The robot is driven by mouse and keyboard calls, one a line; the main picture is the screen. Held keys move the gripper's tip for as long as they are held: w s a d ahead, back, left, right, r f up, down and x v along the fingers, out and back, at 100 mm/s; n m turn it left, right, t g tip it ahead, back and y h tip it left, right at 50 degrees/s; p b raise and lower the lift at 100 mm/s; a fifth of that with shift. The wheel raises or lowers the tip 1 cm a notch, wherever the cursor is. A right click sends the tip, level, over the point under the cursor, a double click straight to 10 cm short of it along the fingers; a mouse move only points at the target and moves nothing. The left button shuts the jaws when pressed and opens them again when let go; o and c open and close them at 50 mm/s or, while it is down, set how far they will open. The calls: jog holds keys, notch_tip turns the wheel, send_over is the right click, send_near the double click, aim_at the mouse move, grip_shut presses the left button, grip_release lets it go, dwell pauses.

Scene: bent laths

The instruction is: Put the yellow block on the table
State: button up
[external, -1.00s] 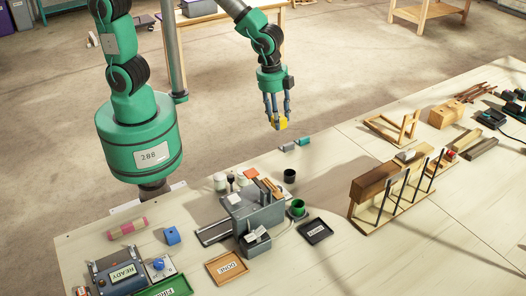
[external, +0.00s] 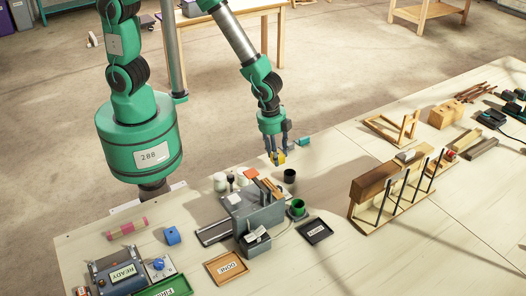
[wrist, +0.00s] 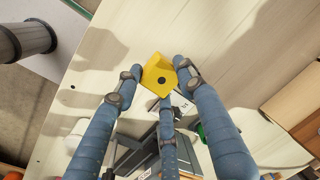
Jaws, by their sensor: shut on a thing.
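The yellow block (external: 281,157) is held between the fingers of my gripper (external: 276,157), low near the far edge of the table (external: 330,165). In the wrist view the yellow block (wrist: 158,75) has a dark round spot on its face and sits between the blue fingertips of my gripper (wrist: 160,78). Bare table top (wrist: 150,32) shows beyond it. I cannot tell whether the block touches the table.
A dark cup (external: 289,175) and a teal block (external: 303,141) are close to my gripper. A grey machine (external: 250,212) stands nearer the camera, with a green cup (external: 298,208) beside it. To the right, the table is clear up to a wooden rack (external: 400,190).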

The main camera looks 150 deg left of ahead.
dwell(0.3)
jog(key=w+a, duration=0.3)
jog(key=w, duration=0.1)
jog(key=w+a+f, duration=0.1)
jog(key=w+a, duration=0.2)
jog(key=w, duration=0.1)
jog(key=w+a, duration=0.3)
jog(key=w, duration=0.1)
jog(key=shift+w+a+f+b, duration=0.25)
jog(key=shift+w+a+b, duration=0.05)
jog(key=shift+a, duration=0.1)
jog(key=shift+f, duration=1.75)
jog(key=shift+f, duration=0.15)
jog(key=o, duration=1.1)
jog(key=shift+o, duration=0.2)
